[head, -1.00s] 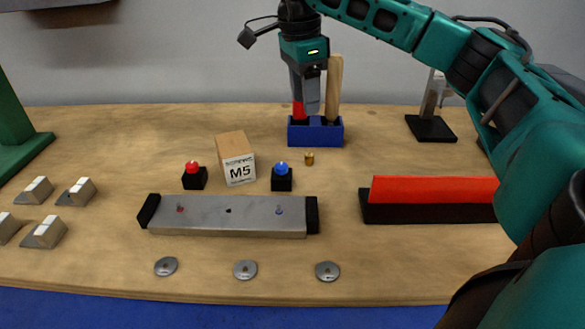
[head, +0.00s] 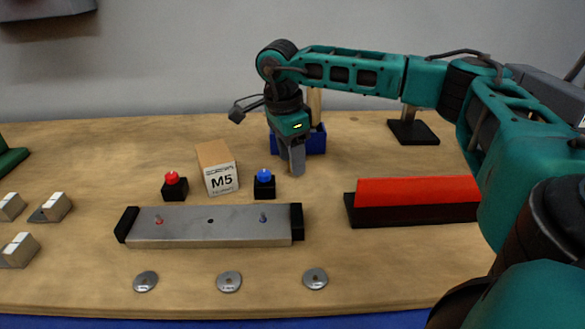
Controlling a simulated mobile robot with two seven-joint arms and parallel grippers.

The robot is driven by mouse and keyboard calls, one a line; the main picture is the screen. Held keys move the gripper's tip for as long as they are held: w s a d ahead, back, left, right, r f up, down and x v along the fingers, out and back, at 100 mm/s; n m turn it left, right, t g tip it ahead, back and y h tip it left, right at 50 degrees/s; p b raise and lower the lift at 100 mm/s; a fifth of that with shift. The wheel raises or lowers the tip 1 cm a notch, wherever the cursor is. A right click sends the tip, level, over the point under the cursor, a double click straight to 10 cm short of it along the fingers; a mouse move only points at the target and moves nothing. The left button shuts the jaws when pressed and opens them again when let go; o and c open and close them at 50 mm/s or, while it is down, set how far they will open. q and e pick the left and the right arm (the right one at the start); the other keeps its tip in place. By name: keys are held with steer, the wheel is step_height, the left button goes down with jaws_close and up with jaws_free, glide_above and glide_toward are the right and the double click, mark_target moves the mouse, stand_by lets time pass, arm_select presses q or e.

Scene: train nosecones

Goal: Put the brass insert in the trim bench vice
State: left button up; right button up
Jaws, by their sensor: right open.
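The brass insert is not visible now; my right gripper's fingers cover the spot where it stood earlier. My right gripper (head: 296,172) is open and points down, with its fingertips low near the bench top, just right of the blue-topped black block. A grey metal bar (head: 205,234) lies between two black end blocks, nearer the front; this looks like the trim bench vice. It has a red pin at left, a dark hole in the middle and a blue pin at right. My left gripper is out of view.
Close to my right gripper are the blue-topped block (head: 264,185), the M5 box (head: 218,168) and the blue tool holder (head: 318,141) behind. A red bar on a black base (head: 415,197) stands at right. Several washers (head: 229,282) lie in front. The red-topped block (head: 174,187) is at left.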

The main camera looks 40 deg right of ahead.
steer(key=shift+d+f, duration=0.1)
steer(key=shift+f, duration=0.35)
jaws_close()
